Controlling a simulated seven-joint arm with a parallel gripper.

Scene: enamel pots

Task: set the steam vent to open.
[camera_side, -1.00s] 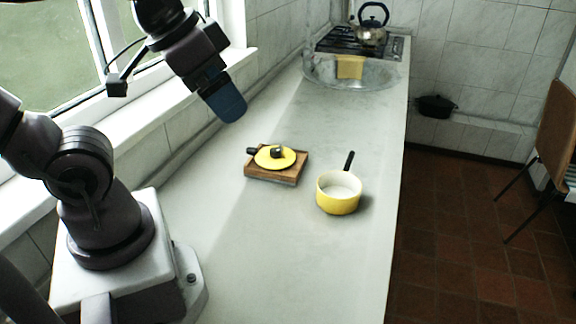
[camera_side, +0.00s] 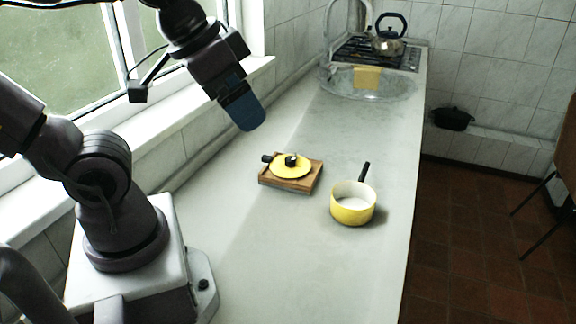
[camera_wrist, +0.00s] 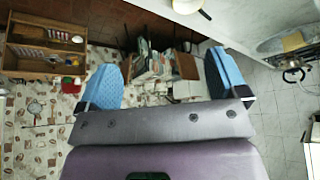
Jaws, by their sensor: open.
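A yellow lid (camera_side: 287,171) lies on a wooden board (camera_side: 290,185) on the counter. A dark knob (camera_side: 291,160) stands on the lid, and a short black part (camera_side: 267,158) sticks out at its left edge. The steam vent and its setting are too small to make out. A yellow pot (camera_side: 353,209) with a white inside and a black handle stands uncovered to the right of the board. My gripper (camera_side: 248,118) hangs above the counter, up and left of the lid in the side view, apart from it. In the wrist view its blue fingers (camera_wrist: 165,82) are spread, with nothing between them.
The window wall runs along the counter's left side. At the far end are a sink (camera_side: 345,82) with a yellow cloth (camera_side: 367,77) and a hob with a kettle (camera_side: 389,38). The counter (camera_side: 340,135) between board and sink is clear.

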